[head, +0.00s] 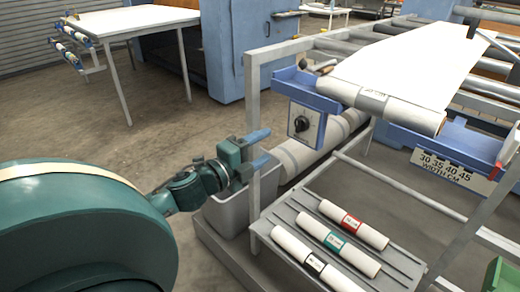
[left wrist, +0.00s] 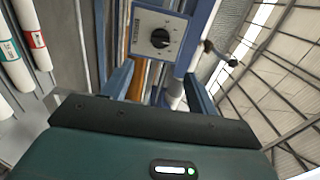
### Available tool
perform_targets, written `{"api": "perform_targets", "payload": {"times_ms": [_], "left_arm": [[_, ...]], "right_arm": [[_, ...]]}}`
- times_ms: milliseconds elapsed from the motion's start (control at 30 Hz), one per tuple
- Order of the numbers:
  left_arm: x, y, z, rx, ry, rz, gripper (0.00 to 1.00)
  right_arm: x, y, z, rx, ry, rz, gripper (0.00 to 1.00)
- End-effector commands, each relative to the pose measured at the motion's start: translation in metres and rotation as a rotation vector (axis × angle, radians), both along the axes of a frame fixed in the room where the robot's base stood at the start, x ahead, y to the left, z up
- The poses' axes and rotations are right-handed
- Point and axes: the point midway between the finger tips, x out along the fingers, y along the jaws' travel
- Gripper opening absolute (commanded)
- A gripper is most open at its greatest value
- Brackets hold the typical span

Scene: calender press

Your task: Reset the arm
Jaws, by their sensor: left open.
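My left arm comes in from the left of the head view, stretched forward. Its left gripper (head: 263,148) is open, with its blue fingers apart and nothing seen between them. It is near a grey frame post (head: 254,110), left of the control box with a black dial (head: 302,124). In the left wrist view the open fingers (left wrist: 160,90) stand to either side, and the dial box (left wrist: 158,36) shows beyond them. I cannot tell whether a finger touches the post. My right gripper is not seen.
A grey bin (head: 228,222) stands below the gripper. A rack (head: 345,262) with several labelled rolls is right of it. The press carries a white sheet (head: 415,65) on rollers, with a black-knobbed lever (head: 325,67). A white table (head: 130,20) stands back left. Open floor (head: 130,125) lies between.

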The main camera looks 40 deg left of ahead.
Motion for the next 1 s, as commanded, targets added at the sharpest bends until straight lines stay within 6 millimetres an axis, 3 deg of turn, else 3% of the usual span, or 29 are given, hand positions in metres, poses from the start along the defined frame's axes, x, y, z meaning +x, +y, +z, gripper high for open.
{"api": "perform_targets", "payload": {"times_ms": [467,567,667,767,900,1000], "left_arm": [[0.000,0.000,0.000,-0.001,0.000,0.000,0.59],[-0.002,-0.001,-0.008,-0.036,0.021,0.006,0.59],[-0.012,-0.009,-0.040,-0.173,0.098,0.031,0.59],[-0.033,-0.031,-0.091,-0.421,0.230,0.078,0.59],[-0.076,-0.090,-0.162,-0.827,0.440,0.163,0.59],[-0.104,-0.139,-0.194,-1.076,0.565,0.220,0.59]], "right_arm": [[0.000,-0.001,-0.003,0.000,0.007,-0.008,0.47],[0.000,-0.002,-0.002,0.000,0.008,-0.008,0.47],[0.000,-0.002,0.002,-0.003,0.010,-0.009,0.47],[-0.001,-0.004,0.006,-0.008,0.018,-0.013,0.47],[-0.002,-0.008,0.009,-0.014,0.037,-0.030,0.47],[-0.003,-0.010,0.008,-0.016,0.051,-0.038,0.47]]}}
